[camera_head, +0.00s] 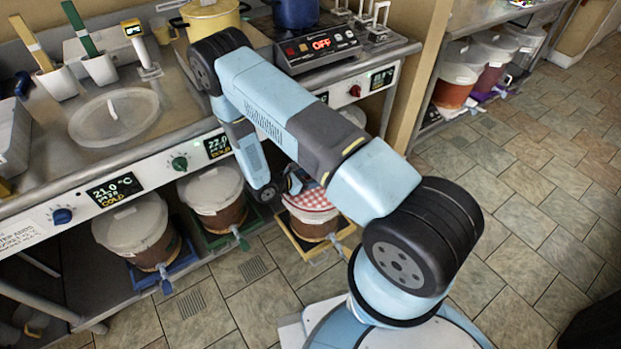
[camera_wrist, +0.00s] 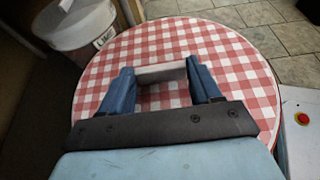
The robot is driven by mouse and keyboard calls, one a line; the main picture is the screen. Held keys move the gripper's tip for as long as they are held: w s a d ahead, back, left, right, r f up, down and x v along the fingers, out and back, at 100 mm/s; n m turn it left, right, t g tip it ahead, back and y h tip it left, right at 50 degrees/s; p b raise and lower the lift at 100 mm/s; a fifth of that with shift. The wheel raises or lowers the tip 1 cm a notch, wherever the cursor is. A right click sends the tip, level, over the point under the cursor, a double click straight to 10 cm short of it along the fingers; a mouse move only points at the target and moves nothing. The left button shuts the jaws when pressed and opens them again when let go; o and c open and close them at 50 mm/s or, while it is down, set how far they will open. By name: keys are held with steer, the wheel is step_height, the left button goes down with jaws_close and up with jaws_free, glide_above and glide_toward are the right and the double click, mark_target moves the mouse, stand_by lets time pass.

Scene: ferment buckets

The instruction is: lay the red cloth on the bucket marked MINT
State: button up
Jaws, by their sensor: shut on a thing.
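The red cloth, red-and-white checked and round, is spread over the top of a bucket, filling much of the wrist view (camera_wrist: 225,55). In the head view the cloth (camera_head: 308,201) covers the bucket (camera_head: 312,228) in the yellow tray, partly hidden by my arm. My gripper (camera_wrist: 160,76) is over the cloth's middle, shut on a pale bar (camera_wrist: 160,72) that appears to be part of the cloth. In the head view my gripper is mostly hidden behind my arm. No marking on the covered bucket is readable, so I cannot tell whether it is MINT.
A white-lidded bucket with a label that seems to read LIME (camera_wrist: 80,25) stands beside the covered one. White-lidded buckets stand in the blue tray (camera_head: 165,275) and green tray (camera_head: 215,240). The counter front (camera_head: 130,185) is close above them. Tiled floor (camera_head: 235,300) is clear in front.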

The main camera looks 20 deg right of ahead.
steer(key=shift+f, duration=0.9)
stand_by(2.4)
steer(key=o, duration=1.1)
steer(key=shift+o, duration=0.9)
steer(key=shift+r, duration=3.5)
